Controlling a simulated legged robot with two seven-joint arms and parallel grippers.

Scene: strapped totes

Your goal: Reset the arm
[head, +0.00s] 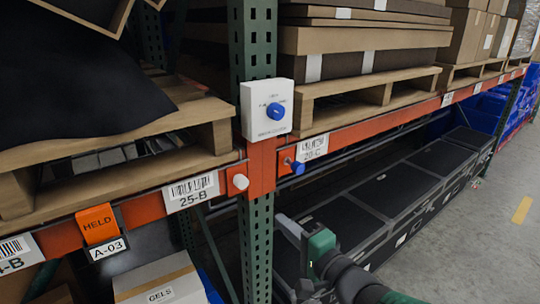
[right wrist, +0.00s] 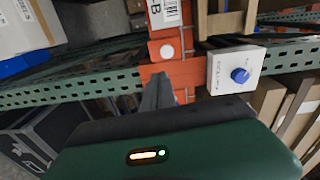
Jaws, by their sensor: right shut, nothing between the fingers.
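My right gripper (head: 282,222) reaches in from the lower right in the head view, in front of the rack below the orange beam. Its grey fingers are shut with nothing between them. In the right wrist view the shut fingers (right wrist: 157,80) point at the rack's upright and orange bracket. It is apart from the white control box (head: 266,109), which has a blue knob and is fixed to the green upright. The box also shows in the wrist view (right wrist: 222,77), right of the fingers. My left gripper is not in view.
A white knob (head: 240,182) and a blue knob (head: 298,168) sit on the orange beam (head: 370,133). An orange HELD tag (head: 98,224) hangs at left. Black totes (head: 400,182) line the floor under the beam. Open grey floor (head: 480,255) lies to the right.

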